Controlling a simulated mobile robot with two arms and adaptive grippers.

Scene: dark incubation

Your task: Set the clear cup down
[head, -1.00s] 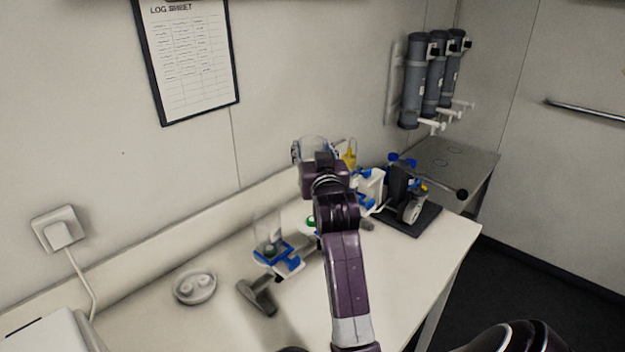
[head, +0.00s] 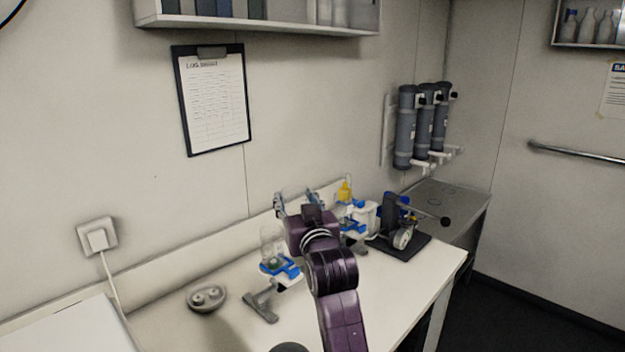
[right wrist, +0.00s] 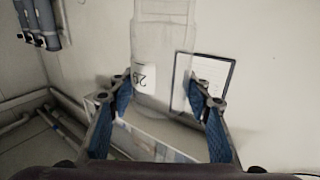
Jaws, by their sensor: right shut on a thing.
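The clear cup (right wrist: 163,45) stands out between the fingers of my right gripper (right wrist: 160,92) in the right wrist view, with a small white label on its side. The blue-padded fingers are shut on it from both sides. In the head view my right gripper (head: 296,204) is over the back of the white bench (head: 385,297), near the wall, and my purple wrist hides most of the cup. From these views I cannot tell the gap between cup and bench. My left gripper is not in view.
A clear vessel in a blue holder (head: 282,267) stands left of my arm, near a round grey dish (head: 206,298). A yellow-topped bottle (head: 345,192) and a dark lever device (head: 397,222) stand to the right. The bench's front right is clear.

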